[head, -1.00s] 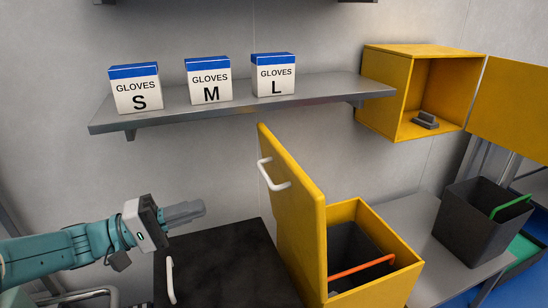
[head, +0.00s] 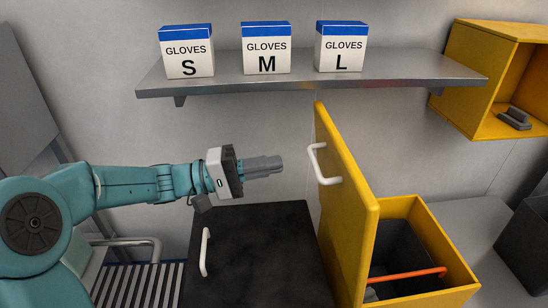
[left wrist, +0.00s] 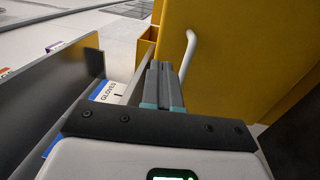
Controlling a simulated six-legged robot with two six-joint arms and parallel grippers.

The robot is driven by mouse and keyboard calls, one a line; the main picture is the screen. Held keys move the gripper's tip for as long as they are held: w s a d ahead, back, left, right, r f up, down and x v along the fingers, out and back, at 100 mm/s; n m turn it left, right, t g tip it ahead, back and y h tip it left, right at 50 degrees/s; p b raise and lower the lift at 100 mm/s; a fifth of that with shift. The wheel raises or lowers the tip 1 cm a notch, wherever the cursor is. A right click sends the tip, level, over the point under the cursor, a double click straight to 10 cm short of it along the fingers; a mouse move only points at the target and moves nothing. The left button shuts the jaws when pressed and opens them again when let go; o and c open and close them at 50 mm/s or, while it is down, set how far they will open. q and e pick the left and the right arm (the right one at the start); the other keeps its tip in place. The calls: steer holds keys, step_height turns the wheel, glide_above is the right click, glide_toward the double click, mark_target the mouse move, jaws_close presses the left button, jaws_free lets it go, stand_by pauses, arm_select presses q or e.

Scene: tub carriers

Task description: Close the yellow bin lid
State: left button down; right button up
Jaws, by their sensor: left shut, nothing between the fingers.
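The yellow bin (head: 456,262) stands at the right in the head view. Its yellow lid (head: 345,205) stands open, roughly upright at the bin's left side, with a white handle (head: 322,165) on its left-facing side. Inside the bin is a dark tub with an orange-red handle (head: 408,274). My left gripper (head: 280,164) is shut and empty, just left of the lid's handle and apart from it. The left wrist view shows the shut fingers (left wrist: 160,72) pointing toward the yellow lid (left wrist: 235,50) and its white handle (left wrist: 188,50). My right gripper is not in view.
A black-lidded bin (head: 262,250) with a white handle stands left of the yellow bin. A shelf (head: 300,84) with glove boxes S, M and L hangs above. An open yellow cabinet (head: 480,85) is at the upper right, and a dark tub (head: 527,245) at the right edge.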

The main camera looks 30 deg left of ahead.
mark_target(339, 153)
arm_select(q)
steer(key=p+x, duration=0.2)
steer(key=x, duration=0.8)
steer(key=shift+d+r+p, duration=0.1)
steer(key=shift+d+p, duration=0.15)
steer(key=shift+p, duration=0.1)
steer(key=shift+w, duration=0.1)
